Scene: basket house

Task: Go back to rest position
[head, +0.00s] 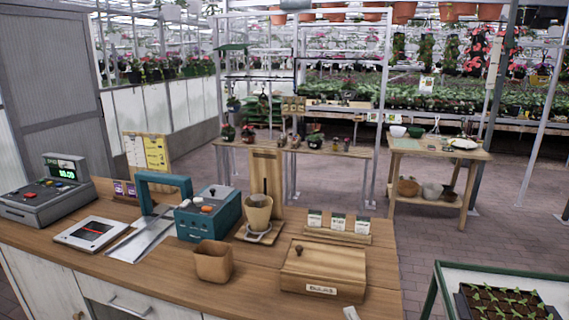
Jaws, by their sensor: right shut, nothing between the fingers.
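My left gripper is not in view. The wooden counter (150,268) spans the lower left and middle. On it, nearest my right gripper, is a wooden box labelled BULBS (323,268), with a brown square pot (213,262) to its left.
The counter also holds a cash register (55,190), a tablet (92,233), a teal device (208,213), a pot on a stand (258,215) and a seed packet rack (337,232). A green-framed seedling table (490,270) stands at lower right. Brick floor (420,245) lies open beyond.

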